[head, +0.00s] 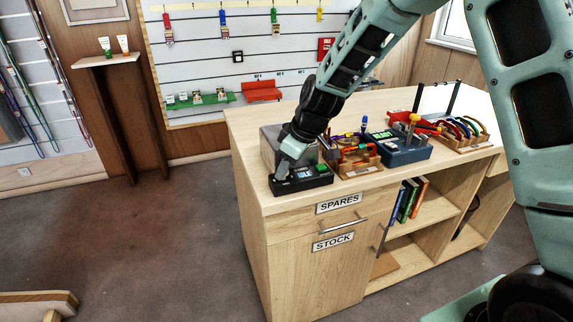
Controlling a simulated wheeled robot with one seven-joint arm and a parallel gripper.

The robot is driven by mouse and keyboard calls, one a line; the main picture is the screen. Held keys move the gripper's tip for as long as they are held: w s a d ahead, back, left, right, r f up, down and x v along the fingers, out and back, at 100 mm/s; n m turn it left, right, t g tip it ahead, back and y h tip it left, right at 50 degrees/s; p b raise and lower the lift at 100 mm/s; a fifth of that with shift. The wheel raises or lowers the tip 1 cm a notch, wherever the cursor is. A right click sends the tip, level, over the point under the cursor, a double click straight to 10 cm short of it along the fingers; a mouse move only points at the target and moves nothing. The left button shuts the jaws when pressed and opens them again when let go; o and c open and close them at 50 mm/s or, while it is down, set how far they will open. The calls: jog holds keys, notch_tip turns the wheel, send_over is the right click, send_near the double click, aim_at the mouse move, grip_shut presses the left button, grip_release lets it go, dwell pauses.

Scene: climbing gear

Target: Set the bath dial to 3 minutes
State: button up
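A grey box (270,145) with a black front panel (318,182) stands at the left end of the wooden counter; it looks like the bath. A lit display (305,173) on the panel seems to read "IDLE". My gripper (281,172) points down at the left part of this panel, at or just above it. The dial is not visible; my gripper may cover it. Whether the fingertips touch anything, and whether they are open or shut, is too small to tell.
Right of the bath stand a wooden rack (359,160) of small gear, a blue device (402,152) with a green display, and a rack of coloured curved pieces (470,135). The counter (247,122) has a drawer and cupboard below. The floor (150,230) at left is mostly clear.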

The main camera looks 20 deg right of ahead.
jog(key=c, duration=0.7)
jog(key=shift+r+m, duration=0.1)
jog(key=shift+m, duration=0.3)
jog(key=m+p, duration=0.1)
jog(key=m+h+p, duration=0.1)
jog(key=shift+s+a+r+m+t, duration=0.15)
jog(key=shift+a+m+t, duration=0.1)
jog(key=shift+m+t, duration=0.15)
jog(key=m+h+p, duration=0.1)
jog(key=m+p, duration=0.1)
jog(key=p, duration=0.1)
jog(key=shift+a+r+m, duration=0.1)
jog(key=shift+m, duration=0.3)
jog(key=m+p, duration=0.2)
jog(key=m+h+p, duration=0.1)
jog(key=p, duration=0.1)
jog(key=shift+a+m+t+h+p, duration=0.1)
jog(key=shift+m+t+h+p, duration=0.2)
jog(key=shift+m+p, duration=0.1)
jog(key=shift+f+m+h+p, duration=0.2)
jog(key=shift+m+h+p, duration=0.2)
jog(key=shift+m+p, duration=0.45)
jog(key=shift+f, duration=0.1)
